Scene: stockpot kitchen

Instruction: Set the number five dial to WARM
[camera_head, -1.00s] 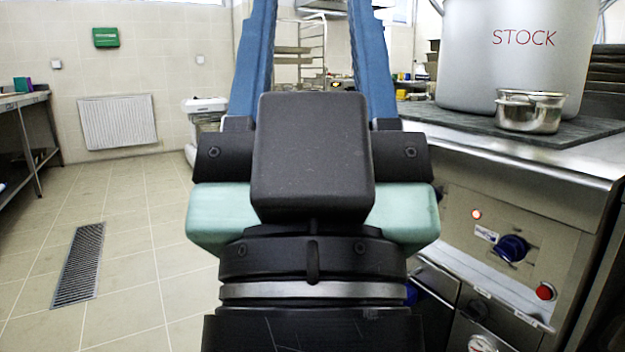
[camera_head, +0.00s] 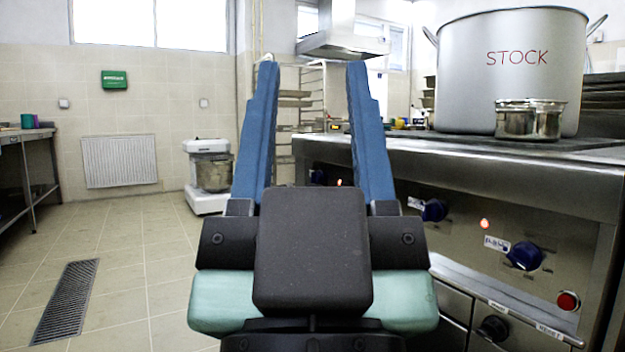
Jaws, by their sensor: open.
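My gripper (camera_head: 312,75) is open and empty, its two blue fingers pointing up and away in front of the camera. To its right is the stove's front panel (camera_head: 455,265) with several dark blue dials. The nearest dial (camera_head: 524,256) has a small white label at its left and a lit orange lamp above it. Another dial (camera_head: 434,210) sits farther along, and one more (camera_head: 317,177) shows between the fingers. A black knob (camera_head: 493,328) sits lower down. The label text is too small to read, so I cannot tell which dial is number five. My gripper appears apart from all of them.
A red button (camera_head: 568,301) is at the panel's right. A mixer (camera_head: 210,172) stands at the back. The tiled floor (camera_head: 130,250) at left is clear.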

